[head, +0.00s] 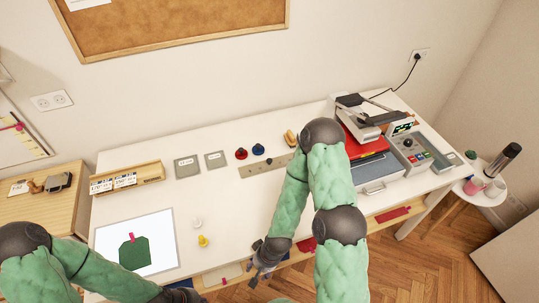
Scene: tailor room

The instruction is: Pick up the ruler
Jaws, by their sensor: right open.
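A flat beige strip (262,167) with dark spots, which looks like the ruler, lies on the white table in the middle, its right end close to my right arm. My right gripper (257,274) is open and empty at the table's front edge, well in front of the strip and apart from it. My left gripper (186,294) is low at the bottom edge, partly cut off; its fingers do not show clearly.
Red and dark blue knobs (258,149) stand just behind the strip. A white board (108,236) bears green cloth. Small white and yellow pieces (203,241) stand in front.

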